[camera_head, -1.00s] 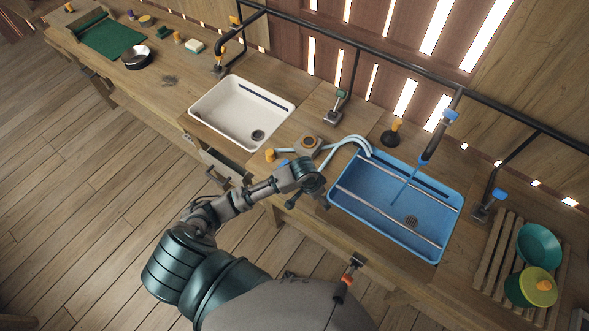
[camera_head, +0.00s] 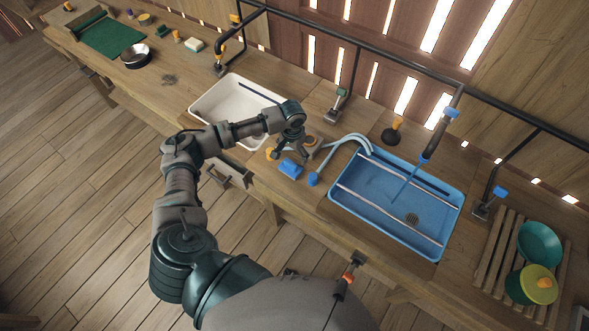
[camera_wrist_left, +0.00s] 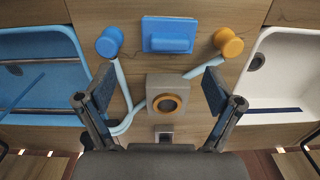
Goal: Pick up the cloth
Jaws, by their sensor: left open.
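A small blue piece (camera_head: 290,168), which may be the folded cloth, lies on the wooden counter between the white and blue sinks. It also shows in the left wrist view (camera_wrist_left: 168,35), flat with a raised block on top, between a blue knob (camera_wrist_left: 109,41) and an orange knob (camera_wrist_left: 228,42). My left gripper (camera_head: 293,150) is above the counter just behind the blue piece. In the left wrist view its fingers (camera_wrist_left: 158,90) are spread wide and empty, with the piece beyond them, not between them. My right gripper is not in view.
A square tap base (camera_wrist_left: 167,98) with pipes to both knobs stands between the sinks. The white sink (camera_head: 207,105) is left and the blue sink (camera_head: 440,251) right. A dark green mat (camera_head: 112,38) lies at the far left. A slatted rack (camera_head: 487,262) holds dishes at right.

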